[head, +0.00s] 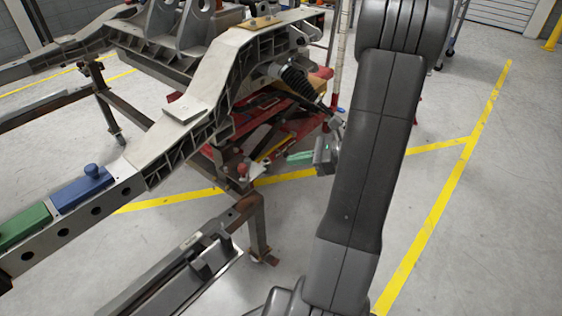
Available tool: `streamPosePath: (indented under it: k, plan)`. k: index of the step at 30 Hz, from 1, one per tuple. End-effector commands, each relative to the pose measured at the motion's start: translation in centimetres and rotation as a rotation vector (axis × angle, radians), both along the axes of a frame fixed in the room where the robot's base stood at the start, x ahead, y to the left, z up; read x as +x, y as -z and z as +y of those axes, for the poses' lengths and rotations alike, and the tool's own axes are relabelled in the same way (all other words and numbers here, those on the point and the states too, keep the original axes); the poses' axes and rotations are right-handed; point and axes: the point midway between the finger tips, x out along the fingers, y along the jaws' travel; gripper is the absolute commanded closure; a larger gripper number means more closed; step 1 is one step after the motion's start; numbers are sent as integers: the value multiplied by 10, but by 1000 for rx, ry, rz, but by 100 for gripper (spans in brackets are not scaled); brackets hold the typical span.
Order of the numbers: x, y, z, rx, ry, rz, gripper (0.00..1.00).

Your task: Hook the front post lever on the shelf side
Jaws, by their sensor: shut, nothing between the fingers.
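The chassis (215,85) rests on dark metal stands. Its near stand post (258,225) rises at lower centre. A small red-topped part (243,169), which looks like the post lever, sits at the top of that post. My gripper (291,159) is to the right of it, with greenish fingers pointing left from a grey body. The fingers look shut and empty, apart from the red part in the picture by a short gap. My own dark arm stands in front and hides part of the wrist and what lies behind it.
A red lift (285,130) stands under the chassis, below a black spring damper (295,83). A blue block (82,188) and a green block (22,226) lie on the near chassis rail. A grey metal rail (170,280) is at bottom left. Floor at right is clear, with yellow lines.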

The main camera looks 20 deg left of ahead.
Motion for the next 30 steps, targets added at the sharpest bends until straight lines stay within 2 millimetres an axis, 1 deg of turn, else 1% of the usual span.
streamPosePath:
  k: [1, 9, 12, 16, 22, 30]
  plan:
    - [-2, 6, 8, 0, -4, 1, 100]
    - [-7, 28, 60, 1, -5, 0, 100]
    - [-9, 35, 78, 1, -4, 0, 100]
    - [-10, 43, 97, 1, -3, 0, 100]
    - [-12, 48, 113, 1, -1, 0, 100]
    - [-12, 48, 117, 1, 1, 0, 100]
